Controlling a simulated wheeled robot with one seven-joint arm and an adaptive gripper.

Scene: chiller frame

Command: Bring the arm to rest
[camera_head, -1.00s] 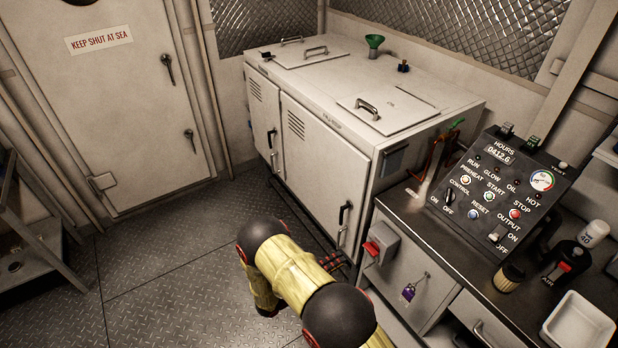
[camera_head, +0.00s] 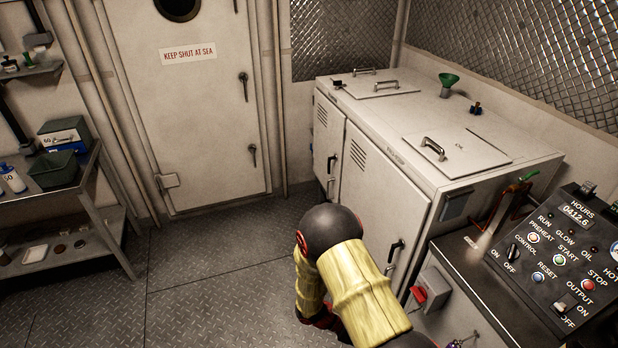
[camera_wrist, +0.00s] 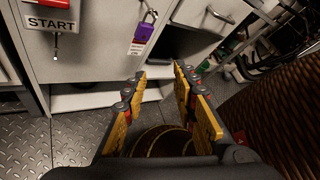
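My arm, with yellow covers and black joints, reaches into the lower middle of the head view; its gripper end is hidden there behind my own links. In the wrist view my gripper (camera_wrist: 160,90) shows two yellow-faced fingers standing apart with nothing between their tips. The gripper points at the lower front of a grey cabinet (camera_wrist: 90,60). The fingers look clear of the cabinet face, but the exact gap cannot be told.
A white enclosure (camera_head: 385,190) and the bench with the control panel (camera_head: 560,255) stand at the right. A red switch (camera_head: 419,294) sticks out near my arm. Shelving (camera_head: 105,225) stands at the left. The plate floor (camera_head: 210,270) is open before the door (camera_head: 205,120).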

